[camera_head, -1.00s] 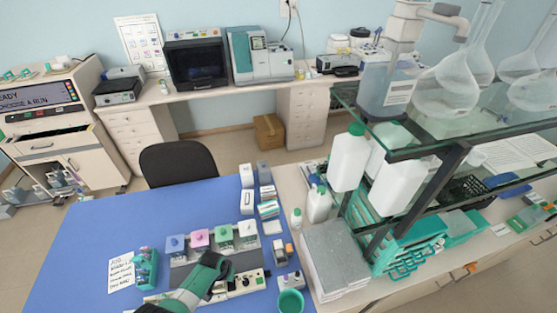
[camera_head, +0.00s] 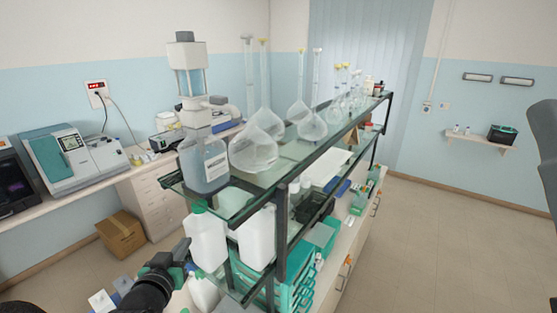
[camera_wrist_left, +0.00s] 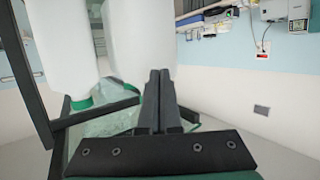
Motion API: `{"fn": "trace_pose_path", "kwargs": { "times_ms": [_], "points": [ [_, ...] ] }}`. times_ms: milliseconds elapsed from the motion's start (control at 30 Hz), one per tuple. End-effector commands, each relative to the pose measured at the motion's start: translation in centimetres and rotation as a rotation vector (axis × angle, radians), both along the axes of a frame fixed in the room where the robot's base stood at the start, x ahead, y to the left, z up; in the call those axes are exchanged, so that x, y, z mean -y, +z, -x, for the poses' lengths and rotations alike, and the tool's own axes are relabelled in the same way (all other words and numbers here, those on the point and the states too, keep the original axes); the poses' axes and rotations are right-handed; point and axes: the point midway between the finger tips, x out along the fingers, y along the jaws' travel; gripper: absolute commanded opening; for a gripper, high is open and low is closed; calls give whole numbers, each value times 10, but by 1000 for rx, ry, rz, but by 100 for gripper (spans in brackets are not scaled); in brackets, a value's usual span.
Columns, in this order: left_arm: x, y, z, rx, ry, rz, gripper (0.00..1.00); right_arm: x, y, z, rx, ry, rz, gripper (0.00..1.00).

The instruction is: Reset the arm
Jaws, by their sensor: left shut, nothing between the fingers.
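My left gripper (camera_head: 178,254) shows at the lower left of the head view, raised beside the shelf rack. Its black fingers are shut together in the left wrist view (camera_wrist_left: 160,92), with nothing between them. A white bottle with a green cap (camera_head: 207,240) stands just right of the gripper in the head view. White bottles also show close beyond the fingers in the left wrist view (camera_wrist_left: 142,40); I cannot tell whether they touch. My right gripper is in neither view.
A dark-framed glass shelf (camera_head: 283,233) carries flasks (camera_head: 253,150) and a large liquid bottle (camera_head: 204,162). Green trays (camera_head: 290,287) sit under it. A cardboard box (camera_head: 121,234) is on the floor at left. The floor at right (camera_head: 440,240) is clear.

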Motion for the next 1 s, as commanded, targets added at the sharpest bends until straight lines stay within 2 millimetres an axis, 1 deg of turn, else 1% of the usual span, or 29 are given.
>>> {"fn": "trace_pose_path", "kwargs": {
  "times_ms": [33, 67, 100, 167, 200, 267, 300, 367, 400, 467, 500, 600, 700, 800, 1000],
  "points": [
    [12, 40, 2, 85, -18, -6, 0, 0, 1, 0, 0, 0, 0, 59],
    [19, 62, 5, 134, -29, -8, 0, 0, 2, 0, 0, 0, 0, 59],
    [27, 91, 10, 197, -41, -11, 0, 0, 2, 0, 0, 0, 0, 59],
    [38, 132, 21, 292, -58, -13, 0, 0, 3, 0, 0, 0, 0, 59],
    [45, 159, 31, 356, -70, -15, 0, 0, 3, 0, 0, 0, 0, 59],
    [55, 199, 48, 453, -85, -15, 0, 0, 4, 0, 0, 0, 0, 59],
    [61, 225, 63, 522, -96, -15, 0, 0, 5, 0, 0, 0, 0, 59],
    [68, 265, 90, 631, -109, -14, 0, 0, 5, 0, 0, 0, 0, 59],
    [72, 290, 111, 709, -117, -12, 0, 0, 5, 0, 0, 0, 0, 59],
    [76, 323, 145, 819, -124, -12, 0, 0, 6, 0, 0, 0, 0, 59],
    [76, 340, 166, 885, -126, -12, 0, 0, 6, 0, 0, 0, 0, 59],
    [73, 367, 211, 1013, -124, -14, 0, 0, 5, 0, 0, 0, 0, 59],
    [72, 378, 236, 1079, -124, -15, 0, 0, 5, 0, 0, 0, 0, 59],
    [72, 381, 243, 1099, -123, -15, 0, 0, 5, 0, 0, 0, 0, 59],
    [72, 381, 242, 1098, -123, -15, 0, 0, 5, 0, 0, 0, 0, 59]
  ]
}}
